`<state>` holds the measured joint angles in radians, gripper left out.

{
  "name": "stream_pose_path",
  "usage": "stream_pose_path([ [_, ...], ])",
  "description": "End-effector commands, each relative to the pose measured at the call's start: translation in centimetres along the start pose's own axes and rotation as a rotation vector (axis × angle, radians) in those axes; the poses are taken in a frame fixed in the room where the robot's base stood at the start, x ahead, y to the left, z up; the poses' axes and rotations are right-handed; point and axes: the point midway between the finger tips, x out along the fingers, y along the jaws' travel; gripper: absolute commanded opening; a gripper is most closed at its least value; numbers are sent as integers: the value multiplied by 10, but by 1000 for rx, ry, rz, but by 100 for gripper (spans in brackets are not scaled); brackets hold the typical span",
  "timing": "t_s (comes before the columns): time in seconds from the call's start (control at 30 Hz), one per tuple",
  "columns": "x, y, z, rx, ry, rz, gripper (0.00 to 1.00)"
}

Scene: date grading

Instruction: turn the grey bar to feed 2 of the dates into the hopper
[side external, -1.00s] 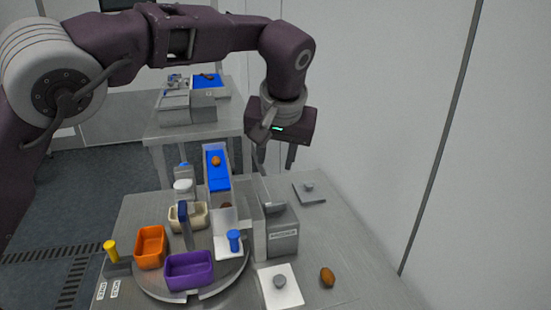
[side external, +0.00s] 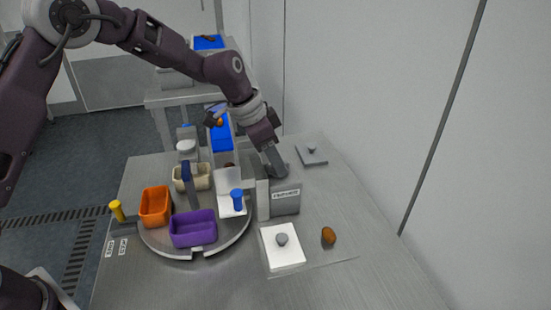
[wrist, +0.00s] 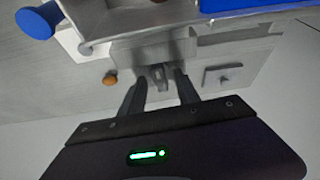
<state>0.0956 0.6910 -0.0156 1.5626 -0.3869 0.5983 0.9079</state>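My gripper (side external: 274,166) is at the top of the grey labelled box (side external: 286,201) in the side view, beside the blue-floored chute (side external: 221,136). In the wrist view its two fingers (wrist: 160,82) are apart, with a small grey upright part (wrist: 157,74) between and just beyond their tips. This may be the grey bar; I cannot tell whether the fingers touch it. One brown date (side external: 219,123) is high on the chute. Another dark date (side external: 229,166) shows partly at its lower end. The arm and gripper hide part of the box top.
A turntable (side external: 150,240) carries orange (side external: 155,207), purple (side external: 193,229) and cream (side external: 203,178) bins. A blue knob (side external: 237,200) stands beside the box. A loose brown date (side external: 328,236) and a white plate (side external: 283,252) lie in front. The right tabletop is mostly clear.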

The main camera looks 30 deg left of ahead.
Motion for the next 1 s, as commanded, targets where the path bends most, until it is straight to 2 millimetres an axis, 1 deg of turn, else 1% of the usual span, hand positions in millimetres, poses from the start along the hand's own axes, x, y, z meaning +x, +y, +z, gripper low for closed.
stream_pose_path([
  [0.2,1,0,0,0,0,-1,38],
  [0.4,0,0,0,0,0,-1,0],
  [0.77,0,0,0,-23,0,-11,0],
  [1.0,0,1,0,-140,0,-61,0],
])
